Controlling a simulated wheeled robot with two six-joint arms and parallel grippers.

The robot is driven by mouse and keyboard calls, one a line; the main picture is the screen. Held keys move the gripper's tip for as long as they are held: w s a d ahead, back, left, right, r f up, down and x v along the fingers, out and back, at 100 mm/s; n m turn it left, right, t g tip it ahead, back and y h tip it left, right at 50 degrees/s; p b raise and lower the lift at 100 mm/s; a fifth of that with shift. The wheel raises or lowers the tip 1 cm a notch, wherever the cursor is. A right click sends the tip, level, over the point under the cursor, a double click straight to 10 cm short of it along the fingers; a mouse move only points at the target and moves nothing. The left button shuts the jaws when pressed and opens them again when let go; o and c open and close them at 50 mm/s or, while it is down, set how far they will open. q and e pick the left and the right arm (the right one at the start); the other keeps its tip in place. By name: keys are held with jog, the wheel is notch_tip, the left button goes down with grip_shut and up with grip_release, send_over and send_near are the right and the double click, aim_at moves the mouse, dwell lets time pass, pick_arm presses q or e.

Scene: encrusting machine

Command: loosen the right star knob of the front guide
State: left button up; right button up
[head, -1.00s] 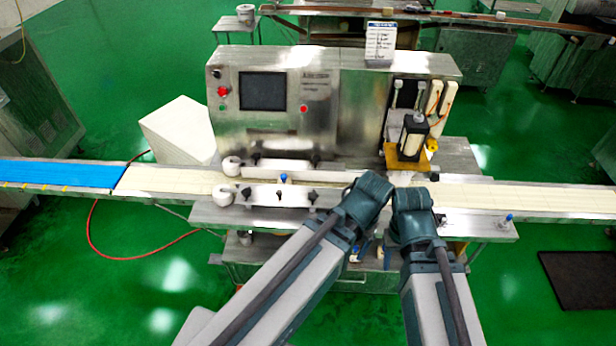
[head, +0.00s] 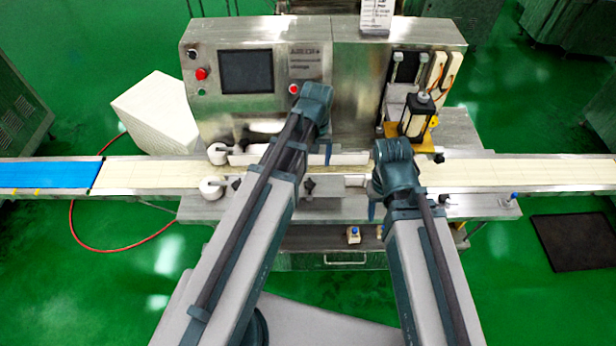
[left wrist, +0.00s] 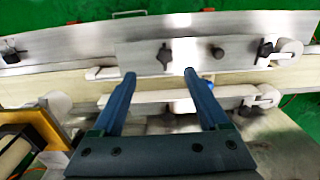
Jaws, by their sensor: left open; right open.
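The front guide is a metal plate (left wrist: 195,50) along the near side of the belt, also partly seen in the head view (head: 325,183). In the left wrist view, which looks from the opposite side, the right star knob (left wrist: 164,56) is black and shows just beyond my left fingertips, between their lines. The other star knob (left wrist: 266,49) sits near a white roller. My left gripper (left wrist: 159,73) is open and empty; it hangs over the belt in the head view (head: 327,154). My right gripper (head: 372,211) points down at the table's front, right of the guide.
The rear guide (left wrist: 180,97) runs along the belt's other side with its own knob (left wrist: 245,108). White rollers (head: 212,188) stand at the guides' left end. The machine body (head: 262,100) rises behind. The belt (head: 465,174) is clear to the right.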

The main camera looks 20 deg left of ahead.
aim_at(310, 184)
pick_arm(q)
jog(key=shift+w+a+n, duration=0.5)
jog(key=shift+w+a, duration=0.3)
jog(key=shift+a, duration=0.1)
jog(key=shift+f, duration=0.15)
notch_tip(310, 184, down, 14)
jog(key=b, duration=1.4)
jog(key=shift+r, duration=0.2)
grip_shut()
